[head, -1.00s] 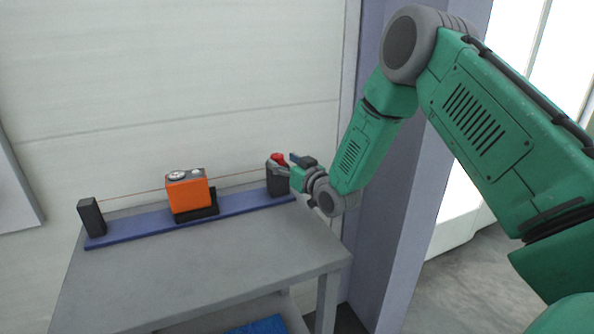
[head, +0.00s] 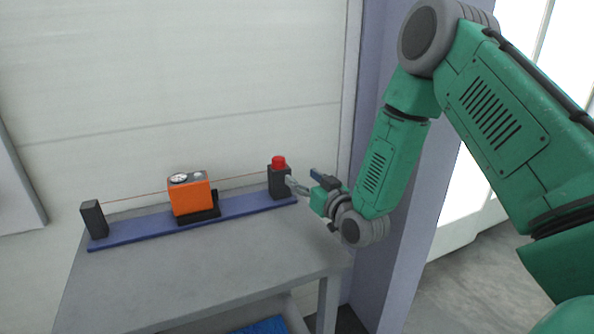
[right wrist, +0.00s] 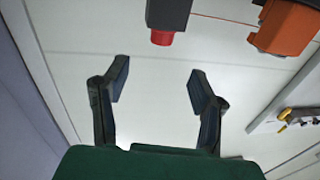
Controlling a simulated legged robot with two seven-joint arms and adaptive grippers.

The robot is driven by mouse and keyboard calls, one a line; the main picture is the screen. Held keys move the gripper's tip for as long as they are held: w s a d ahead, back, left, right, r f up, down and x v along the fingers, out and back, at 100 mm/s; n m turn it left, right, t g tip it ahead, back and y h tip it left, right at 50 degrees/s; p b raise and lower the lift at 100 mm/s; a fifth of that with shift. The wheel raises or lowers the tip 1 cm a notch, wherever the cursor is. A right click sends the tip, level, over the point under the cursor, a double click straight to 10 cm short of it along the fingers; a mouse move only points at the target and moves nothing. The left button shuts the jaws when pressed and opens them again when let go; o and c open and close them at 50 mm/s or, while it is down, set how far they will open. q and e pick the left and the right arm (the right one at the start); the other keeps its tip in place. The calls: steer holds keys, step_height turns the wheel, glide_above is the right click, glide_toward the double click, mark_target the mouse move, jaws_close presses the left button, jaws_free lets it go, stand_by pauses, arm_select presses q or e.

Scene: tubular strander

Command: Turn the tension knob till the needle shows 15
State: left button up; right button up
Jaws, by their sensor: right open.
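The red tension knob (head: 279,162) sits on top of the black right-hand post (head: 279,183) on the blue rail. The knob also shows at the top of the right wrist view (right wrist: 162,38), beyond the fingertips and apart from them. My right gripper (head: 292,185) is open and empty, just right of the post and lower than the knob; its two fingers show spread in the right wrist view (right wrist: 157,82). The orange gauge box (head: 190,193) has a round dial (head: 179,178) on top; its needle is too small to read. My left gripper is not in view.
A thin wire (head: 240,178) runs from the left black post (head: 94,219) past the gauge to the right post. The blue rail (head: 150,226) lies along the back of the grey table (head: 220,260), whose front is clear. A purple column (head: 345,200) stands close on the right.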

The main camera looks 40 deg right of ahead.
mark_target(281, 163)
steer(key=w+h, duration=0.1)
steer(key=w, duration=0.3)
steer(key=w+m+h+p, duration=0.1)
steer(key=w, duration=0.3)
steer(key=w+h, duration=0.1)
steer(key=w, duration=0.3)
steer(key=shift+d+m+g, duration=0.4)
jaws_close()
